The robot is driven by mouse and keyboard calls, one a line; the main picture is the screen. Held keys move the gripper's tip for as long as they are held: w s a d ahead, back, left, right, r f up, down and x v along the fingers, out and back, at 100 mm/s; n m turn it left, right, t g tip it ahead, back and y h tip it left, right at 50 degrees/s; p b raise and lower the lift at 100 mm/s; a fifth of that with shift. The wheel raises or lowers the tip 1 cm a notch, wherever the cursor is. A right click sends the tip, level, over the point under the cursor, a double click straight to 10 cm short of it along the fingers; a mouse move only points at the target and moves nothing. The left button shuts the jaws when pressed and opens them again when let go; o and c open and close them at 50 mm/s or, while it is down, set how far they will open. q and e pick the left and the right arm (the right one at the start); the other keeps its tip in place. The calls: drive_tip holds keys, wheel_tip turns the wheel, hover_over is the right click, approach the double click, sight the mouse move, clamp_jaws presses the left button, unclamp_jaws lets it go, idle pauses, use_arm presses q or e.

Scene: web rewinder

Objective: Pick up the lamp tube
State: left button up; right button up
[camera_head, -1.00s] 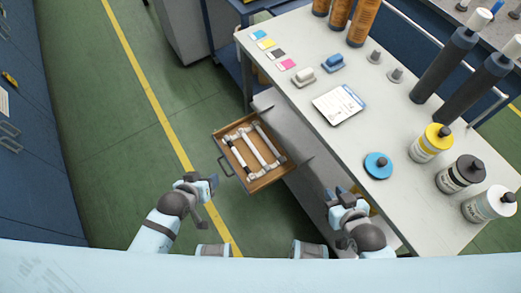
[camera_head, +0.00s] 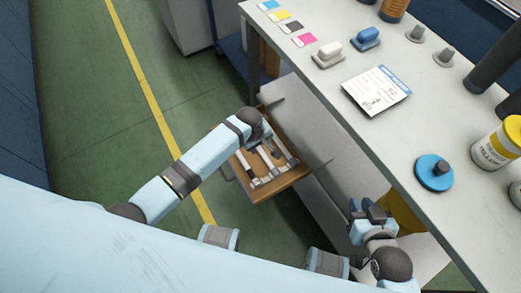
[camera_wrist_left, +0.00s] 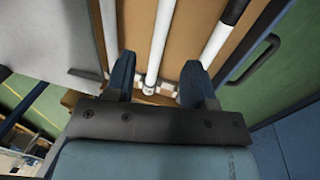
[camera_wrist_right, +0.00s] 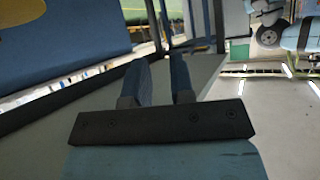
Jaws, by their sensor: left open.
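Several white tubes lie side by side in an open wooden drawer (camera_head: 292,180). The left wrist view shows a left white tube (camera_wrist_left: 109,28), a middle white tube (camera_wrist_left: 160,40) and a right tube (camera_wrist_left: 218,42) with a black section. Which one is the lamp tube I cannot tell for certain. My left gripper (camera_wrist_left: 158,72) is open and empty over the drawer, its fingers either side of the middle tube's end. In the head view my wrist hides part of the drawer. My right gripper (camera_head: 366,212) is open and empty beside the bench, away from the tubes.
A grey lower shelf (camera_head: 335,170) lies beside the drawer. Green floor (camera_head: 90,110) is open to the left.

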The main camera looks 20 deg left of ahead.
sight(263, 153)
use_arm(q)
drive_tip(key=f+b, duration=0.1)
drive_tip(key=f, duration=0.1)
drive_tip(key=f+b, duration=0.1)
drive_tip(key=f, duration=0.2)
drive_tip(key=d+f+b, duration=0.1)
drive_tip(key=f, duration=0.2)
drive_tip(key=shift+w, duration=0.4)
clamp_jaws()
